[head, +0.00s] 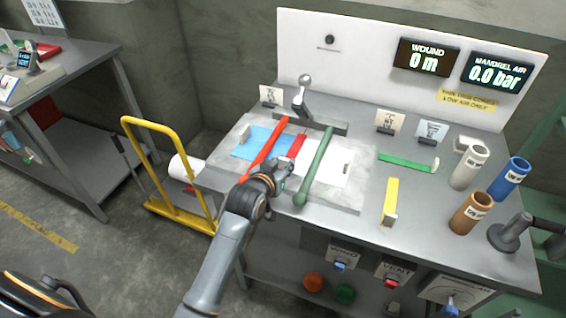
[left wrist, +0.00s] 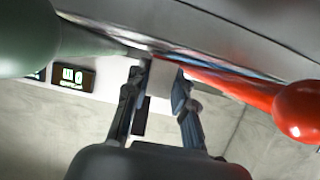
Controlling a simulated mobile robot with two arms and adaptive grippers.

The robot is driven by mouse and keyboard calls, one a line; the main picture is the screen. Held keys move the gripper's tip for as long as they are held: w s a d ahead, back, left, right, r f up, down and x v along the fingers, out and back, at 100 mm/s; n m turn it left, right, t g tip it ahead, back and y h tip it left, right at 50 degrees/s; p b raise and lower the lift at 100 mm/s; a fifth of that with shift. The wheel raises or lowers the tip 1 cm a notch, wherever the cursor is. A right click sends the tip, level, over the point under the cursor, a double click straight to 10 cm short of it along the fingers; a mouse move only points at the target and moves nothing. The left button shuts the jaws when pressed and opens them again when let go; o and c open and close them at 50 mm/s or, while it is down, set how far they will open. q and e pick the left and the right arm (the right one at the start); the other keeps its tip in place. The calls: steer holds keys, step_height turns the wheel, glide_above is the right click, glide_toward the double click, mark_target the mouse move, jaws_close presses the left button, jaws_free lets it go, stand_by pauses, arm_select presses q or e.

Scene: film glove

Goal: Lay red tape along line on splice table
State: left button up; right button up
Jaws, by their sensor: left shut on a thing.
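The splice table (head: 350,196) is a grey plate on the bench, with a blue sheet (head: 248,146) on the left and a white sheet (head: 330,170) on the right. The red tape (head: 297,146) is a short strip near where the sheets meet, between a red bar (head: 263,150) and a green bar (head: 317,163). My left gripper (head: 283,177) is at the strip's near end, shut on its pale end piece (left wrist: 160,80). The fingers partly hide that end; whether the strip touches the sheets is unclear. My right gripper is not in view.
A green strip (head: 405,161) and a yellow strip (head: 390,200) lie to the right. Several tubes, including a brown one (head: 470,213), stand at the bench's right. A chrome-knobbed fixture (head: 302,100) is behind the splice table. A yellow trolley handle (head: 165,127) stands left.

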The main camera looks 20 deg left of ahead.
arm_select(q)
steer(key=shift+f, duration=0.15)
steer(key=o, duration=0.9)
steer(key=shift+s, duration=0.1)
steer(key=v, duration=1.2)
